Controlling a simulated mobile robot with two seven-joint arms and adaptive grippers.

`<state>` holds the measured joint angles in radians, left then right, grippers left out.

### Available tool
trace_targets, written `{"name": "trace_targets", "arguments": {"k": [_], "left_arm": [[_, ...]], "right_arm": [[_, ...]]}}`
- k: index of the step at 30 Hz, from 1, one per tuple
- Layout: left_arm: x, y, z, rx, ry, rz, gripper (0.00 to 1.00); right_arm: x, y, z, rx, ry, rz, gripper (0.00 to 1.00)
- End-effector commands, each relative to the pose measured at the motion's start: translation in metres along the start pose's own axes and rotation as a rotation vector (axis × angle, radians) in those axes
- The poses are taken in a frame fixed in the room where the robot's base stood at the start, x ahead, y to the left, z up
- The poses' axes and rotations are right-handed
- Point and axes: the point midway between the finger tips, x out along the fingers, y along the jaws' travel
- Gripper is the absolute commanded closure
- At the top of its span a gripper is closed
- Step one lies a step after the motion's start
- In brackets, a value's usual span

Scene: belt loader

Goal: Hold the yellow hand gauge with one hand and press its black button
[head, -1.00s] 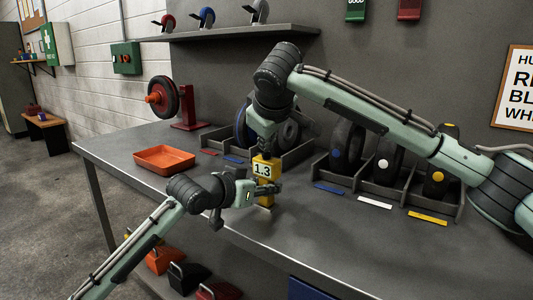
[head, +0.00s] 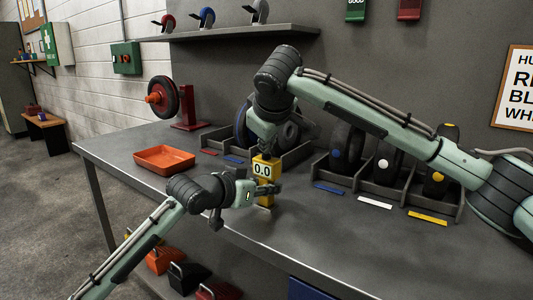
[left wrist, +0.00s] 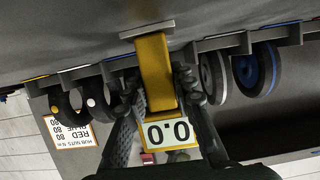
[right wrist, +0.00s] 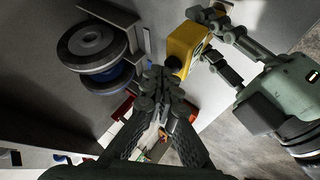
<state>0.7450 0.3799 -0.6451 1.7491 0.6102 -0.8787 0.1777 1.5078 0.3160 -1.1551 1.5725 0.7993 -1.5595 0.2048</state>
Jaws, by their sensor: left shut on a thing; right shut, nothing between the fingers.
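The yellow hand gauge (head: 264,184) stands upright near the bench's front edge, its display reading 0.0. It also shows in the left wrist view (left wrist: 155,72) and the right wrist view (right wrist: 186,46). My left gripper (head: 268,190) is shut on the gauge's body below the display, with one finger on each side. My right gripper (head: 264,150) is shut and empty, pointing down just above the gauge's top. In the right wrist view its closed fingertips (right wrist: 163,82) are close to the gauge's end.
An orange tray (head: 165,159) lies to the left, with a wheel on a red stand (head: 188,108) behind it. Grey racks with wheels (head: 380,190) stand along the back, with coloured strips in front. The bench (head: 330,240) is clear at the front right.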

Motion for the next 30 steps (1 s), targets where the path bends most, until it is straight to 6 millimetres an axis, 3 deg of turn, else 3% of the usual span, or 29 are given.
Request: {"name": "trace_targets", "arguments": {"k": [20, 30], "left_arm": [[0.0, 0.0, 0.0, 0.0, 0.001, 0.0, 1.0], [0.0, 0.0, 0.0, 0.0, 0.0, 0.0, 1.0]], "right_arm": [[-0.013, 0.009, -0.009, 0.0, 0.001, 0.0, 1.0], [-0.033, 0.024, -0.024, 0.001, 0.002, 0.001, 1.0]]}}
